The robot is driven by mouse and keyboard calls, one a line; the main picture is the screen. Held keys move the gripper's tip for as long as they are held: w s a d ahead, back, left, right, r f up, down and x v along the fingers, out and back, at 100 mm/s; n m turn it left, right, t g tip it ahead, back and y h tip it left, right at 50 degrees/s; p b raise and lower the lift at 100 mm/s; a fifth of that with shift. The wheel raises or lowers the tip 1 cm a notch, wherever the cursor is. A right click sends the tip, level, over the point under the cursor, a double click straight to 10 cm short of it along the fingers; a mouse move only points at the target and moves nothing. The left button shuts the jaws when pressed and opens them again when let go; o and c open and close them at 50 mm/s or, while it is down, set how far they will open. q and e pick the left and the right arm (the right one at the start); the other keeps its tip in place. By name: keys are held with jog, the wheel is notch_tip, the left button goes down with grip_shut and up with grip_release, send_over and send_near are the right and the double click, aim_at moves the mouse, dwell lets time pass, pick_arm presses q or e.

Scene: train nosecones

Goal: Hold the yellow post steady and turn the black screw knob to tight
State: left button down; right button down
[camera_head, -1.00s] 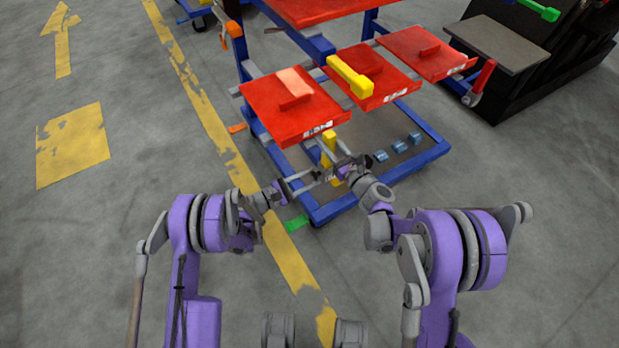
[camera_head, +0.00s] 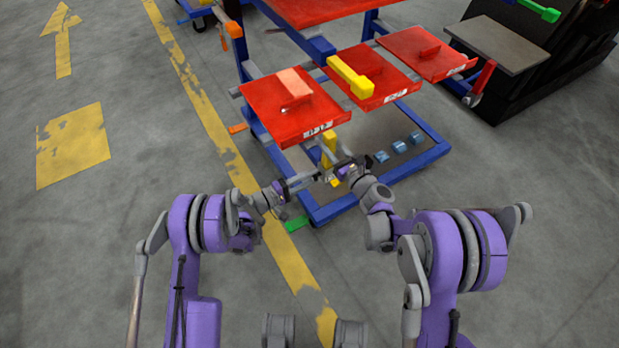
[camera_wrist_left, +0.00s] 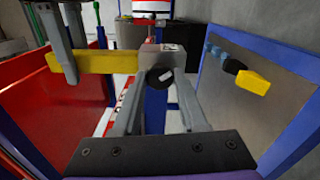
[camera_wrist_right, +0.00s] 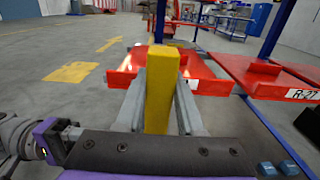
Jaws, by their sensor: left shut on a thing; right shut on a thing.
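The yellow post (camera_head: 329,145) shows in the head view in front of the near left red tray. My right gripper (camera_head: 336,160) is shut on it, with one finger on each side in the right wrist view (camera_wrist_right: 162,90). In the left wrist view the post (camera_wrist_left: 110,62) runs sideways from a grey block (camera_wrist_left: 162,58), and my right fingers cross it. The black screw knob (camera_wrist_left: 160,78) has a white mark and sits in front of that block. My left gripper (camera_wrist_left: 160,68) is shut with the knob between its fingers. In the head view its tip (camera_head: 319,176) is beside the post's lower end.
The blue frame (camera_head: 335,209) runs below both grippers. Several small blue pieces (camera_head: 399,146) lie on the lower panel to the right. A small yellow piece with a black part (camera_wrist_left: 252,82) shows near them. The red tray (camera_head: 270,118) is close above the post.

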pick_arm(q)
jog(key=m, duration=0.3)
jog(key=shift+m, duration=2.1)
jog(key=shift+c, duration=2.3)
grip_release()
jog(key=v, duration=1.2)
pick_arm(e)
jog(key=shift+c, duration=2.2)
grip_release()
